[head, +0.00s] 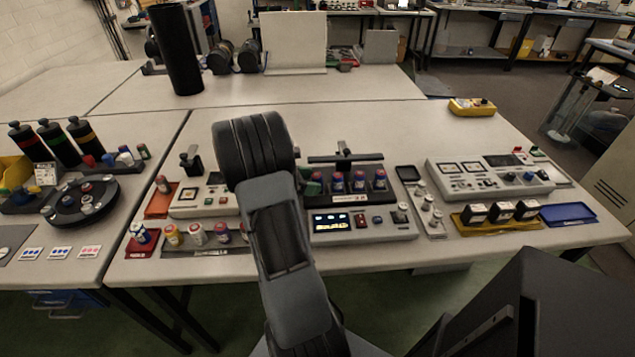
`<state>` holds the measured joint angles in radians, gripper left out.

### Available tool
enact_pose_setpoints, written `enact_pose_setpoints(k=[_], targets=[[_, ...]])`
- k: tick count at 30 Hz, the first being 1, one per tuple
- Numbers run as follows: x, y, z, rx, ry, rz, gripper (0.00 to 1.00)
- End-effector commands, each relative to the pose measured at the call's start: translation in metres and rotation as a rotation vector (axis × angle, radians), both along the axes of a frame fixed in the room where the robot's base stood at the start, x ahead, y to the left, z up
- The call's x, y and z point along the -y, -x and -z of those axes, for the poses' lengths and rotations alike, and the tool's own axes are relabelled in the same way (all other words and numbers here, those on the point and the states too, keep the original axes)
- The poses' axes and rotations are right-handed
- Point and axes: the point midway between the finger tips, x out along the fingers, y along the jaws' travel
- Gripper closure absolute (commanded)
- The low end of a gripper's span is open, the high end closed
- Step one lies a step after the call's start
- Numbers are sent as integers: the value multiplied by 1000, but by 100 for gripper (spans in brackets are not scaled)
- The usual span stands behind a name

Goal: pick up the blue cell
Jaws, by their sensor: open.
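I cannot tell which cell the task means. Another cell, with blue and white on it (140,233), stands on a red tray (136,248) at the front left. A row of cells in mixed colours, including a yellow one (172,236), stands to the right of that tray. My arm rises in front of the table and covers part of this row and the middle device's left side. My gripper does not show.
A black carousel (80,212) with small cells stands on the left table. A tall black cylinder (177,50) stands at the back. A grey console (488,183), a yellow tray (497,221) with dark blocks and an empty blue tray (568,215) are on the right. The table's back middle is clear.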

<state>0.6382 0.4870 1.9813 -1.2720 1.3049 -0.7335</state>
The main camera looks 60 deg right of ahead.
Motion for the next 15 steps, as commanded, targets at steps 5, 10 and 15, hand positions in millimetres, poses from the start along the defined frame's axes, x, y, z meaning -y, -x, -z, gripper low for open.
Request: enact_pose_setpoints(k=[5, 10, 15], targets=[[15, 13, 8, -1, 0, 2, 35], [20, 17, 10, 0, 0, 0, 35], [19, 17, 10, 0, 0, 0, 35]])
